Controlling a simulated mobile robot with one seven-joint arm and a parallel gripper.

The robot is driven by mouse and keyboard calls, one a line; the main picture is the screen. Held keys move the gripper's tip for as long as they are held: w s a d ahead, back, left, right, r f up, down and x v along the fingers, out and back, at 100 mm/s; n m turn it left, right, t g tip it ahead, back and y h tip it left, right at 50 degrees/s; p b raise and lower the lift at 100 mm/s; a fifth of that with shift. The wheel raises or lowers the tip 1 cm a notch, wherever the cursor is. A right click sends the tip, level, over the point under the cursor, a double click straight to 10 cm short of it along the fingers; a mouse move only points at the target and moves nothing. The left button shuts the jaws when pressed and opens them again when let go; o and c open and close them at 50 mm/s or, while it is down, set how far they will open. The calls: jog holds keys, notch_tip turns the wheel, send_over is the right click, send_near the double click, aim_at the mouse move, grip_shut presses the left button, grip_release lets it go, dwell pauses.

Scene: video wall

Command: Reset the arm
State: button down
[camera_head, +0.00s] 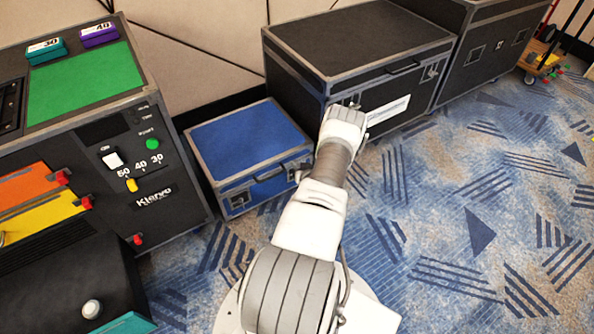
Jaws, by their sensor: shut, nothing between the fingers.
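My arm (315,215) reaches from the bottom middle up and away over the carpet. Its far visible end is a rounded white and grey link in front of the large black case. No fingers show in this view, so my gripper is out of sight, perhaps hidden behind that link. No held object can be seen.
A blue-topped case (245,140) stands left of my arm, and a large black case (355,45) stands behind it. A black control unit (175,185) with coloured panels fills the left. Another black case (490,45) stands further right. Patterned carpet (450,220) is clear at right.

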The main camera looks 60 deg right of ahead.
jog(key=s+a+f+p, duration=0.1)
jog(key=s+a+f, duration=0.3)
jog(key=s, duration=0.3)
jog(key=shift+a+f+p, duration=0.25)
jog(key=shift+f+p, duration=0.15)
jog(key=shift+f, duration=0.35)
